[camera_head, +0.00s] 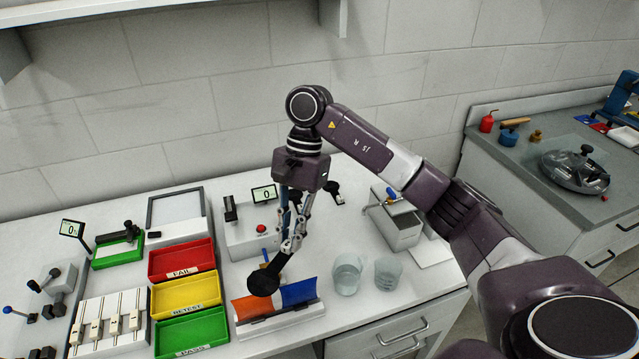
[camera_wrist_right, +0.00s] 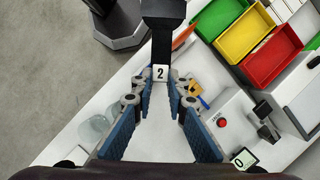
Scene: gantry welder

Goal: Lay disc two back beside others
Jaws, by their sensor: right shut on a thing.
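My right gripper (camera_head: 292,238) points down over the bench and is shut on a black disc with a handle (camera_head: 263,282). In the right wrist view a white label reading "2" (camera_wrist_right: 160,73) sits on the held black piece, between the blue finger pads of the gripper (camera_wrist_right: 168,100). The disc hangs in front of the orange part of a two-coloured orange and blue holder (camera_head: 300,293); I cannot tell whether it touches it. I cannot make out other matching discs with certainty. My left gripper is out of view.
Red FAIL (camera_head: 182,259), yellow RETEST (camera_head: 186,294) and green PASS (camera_head: 192,333) trays stand left of the holder. Two clear beakers (camera_head: 347,274) stand right of it. A device with a red button (camera_head: 250,230) is behind. A side counter (camera_head: 500,165) is at right.

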